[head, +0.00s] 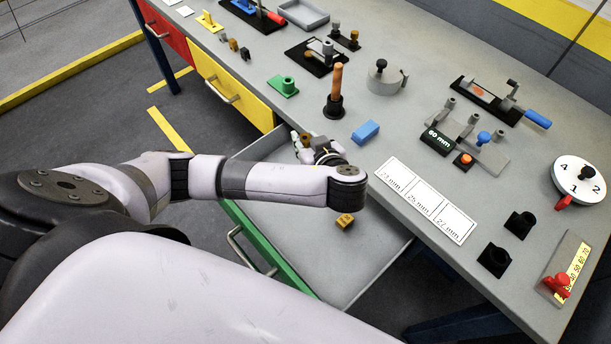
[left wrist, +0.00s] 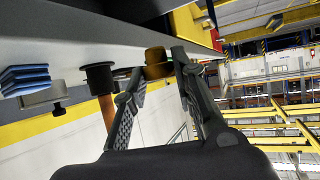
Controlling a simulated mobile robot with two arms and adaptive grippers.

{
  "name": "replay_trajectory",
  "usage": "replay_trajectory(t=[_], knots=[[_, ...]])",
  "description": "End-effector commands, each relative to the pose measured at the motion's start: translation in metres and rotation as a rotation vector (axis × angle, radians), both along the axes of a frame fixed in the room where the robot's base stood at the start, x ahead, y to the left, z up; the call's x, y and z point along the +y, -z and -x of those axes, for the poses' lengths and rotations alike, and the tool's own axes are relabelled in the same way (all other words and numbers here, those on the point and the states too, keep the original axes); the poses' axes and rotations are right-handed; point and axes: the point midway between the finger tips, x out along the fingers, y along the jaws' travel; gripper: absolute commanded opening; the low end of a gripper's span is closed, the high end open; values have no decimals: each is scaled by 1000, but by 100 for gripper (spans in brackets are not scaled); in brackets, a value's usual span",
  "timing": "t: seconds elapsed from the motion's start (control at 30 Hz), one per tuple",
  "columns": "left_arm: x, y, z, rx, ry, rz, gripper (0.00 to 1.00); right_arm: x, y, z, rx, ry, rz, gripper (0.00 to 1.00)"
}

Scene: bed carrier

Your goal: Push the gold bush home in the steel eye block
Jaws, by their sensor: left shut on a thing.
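My left gripper (head: 312,146) is over the open drawer, close to the bench's front edge, partly hidden by its own wrist. It is shut on a small gold-brown piece, which looks like the gold bush (head: 305,139). In the left wrist view this piece (left wrist: 157,62) sits between the tips of the two fingers (left wrist: 160,78). A second gold piece (head: 345,220), blocky with a dark mark on top, lies in the drawer. I cannot pick out the steel eye block for certain; it may be hidden or among the small parts on the bench. My right gripper is not in view.
The green-fronted drawer (head: 335,268) stands open below the bench (head: 320,190). Near the gripper stand a black holder with an orange handle (head: 335,105), a blue block (head: 365,131) and a green part (head: 284,86). A white label card (head: 425,200) lies to the right.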

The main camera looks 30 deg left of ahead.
Motion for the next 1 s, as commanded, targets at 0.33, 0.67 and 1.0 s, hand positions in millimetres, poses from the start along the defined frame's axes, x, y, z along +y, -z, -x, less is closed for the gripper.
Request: replay_trajectory(t=[0.33, 0.67, 1.0], knots=[[1, 93, -1, -2, 0, -5, 0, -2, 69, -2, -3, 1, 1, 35], [0, 141, 0, 0, 0, -2, 0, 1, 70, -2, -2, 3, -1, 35], [1, 182, 1, 3, -1, -1, 0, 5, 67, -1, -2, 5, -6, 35]])
